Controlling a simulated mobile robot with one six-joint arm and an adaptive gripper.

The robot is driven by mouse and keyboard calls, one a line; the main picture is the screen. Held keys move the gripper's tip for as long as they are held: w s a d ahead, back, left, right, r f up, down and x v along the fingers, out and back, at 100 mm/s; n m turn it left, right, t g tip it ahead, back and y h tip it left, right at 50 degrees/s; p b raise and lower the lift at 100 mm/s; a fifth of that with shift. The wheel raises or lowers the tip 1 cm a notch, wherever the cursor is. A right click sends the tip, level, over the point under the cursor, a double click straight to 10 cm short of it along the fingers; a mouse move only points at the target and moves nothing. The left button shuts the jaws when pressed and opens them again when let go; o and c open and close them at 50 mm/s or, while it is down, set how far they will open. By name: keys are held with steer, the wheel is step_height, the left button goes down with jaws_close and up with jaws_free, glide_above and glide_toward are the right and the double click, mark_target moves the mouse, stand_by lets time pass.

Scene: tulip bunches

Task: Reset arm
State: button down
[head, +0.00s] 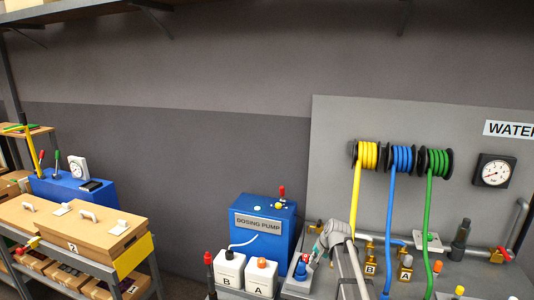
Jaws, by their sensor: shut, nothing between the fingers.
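My grey arm reaches up from the bottom edge, right of the middle, in the head view. My gripper (314,258) is at its far end, small in the picture and pointing down to the left. It is shut with nothing in it. No tulips show in this view.
A blue dosing pump (262,224) and white containers B (230,271) and A (261,279) stand left of my gripper. Yellow (356,205), blue (391,215) and green (428,220) hoses hang at right. A cart with wooden boxes (105,242) is at left.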

steer(key=s+f+n+g+h+b, duration=0.1)
steer(key=s+f+b, duration=0.3)
steer(key=s, duration=0.8)
steer(key=s+f+n+g+h+b, duration=0.2)
steer(key=s+f, duration=0.4)
steer(key=s, duration=0.7)
steer(key=shift+f+n+g+b, duration=0.2)
steer(key=shift+n+g+b, duration=0.3)
steer(key=shift+n+b, duration=0.65)
steer(key=c, duration=1.3)
jaws_free()
steer(key=shift+c, duration=0.2)
